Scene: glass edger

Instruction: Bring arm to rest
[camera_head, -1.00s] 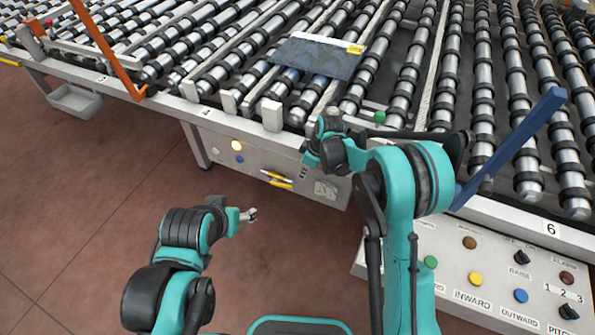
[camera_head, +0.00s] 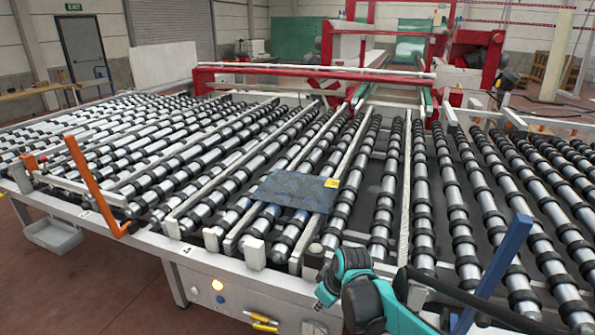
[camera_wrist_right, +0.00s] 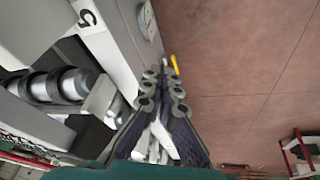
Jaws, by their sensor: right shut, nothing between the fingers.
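My right arm (camera_head: 375,300) comes up from the bottom of the head view, in front of the roller table's near edge. Its gripper (camera_head: 326,291) is small and partly hidden there, beside the front panel. In the right wrist view, the dark fingers of the right gripper (camera_wrist_right: 163,80) come together at their tips with nothing between them. They are next to the machine's pale front edge, with floor to the right. My left arm and gripper are outside both current views.
A dark glass sheet (camera_head: 292,191) with a yellow label lies on the rollers. An orange bar (camera_head: 92,185) and a blue bar (camera_head: 497,270) stick up at the front. A grey bin (camera_head: 54,235) hangs at left. Red floor (camera_wrist_right: 240,70) is open beside the gripper.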

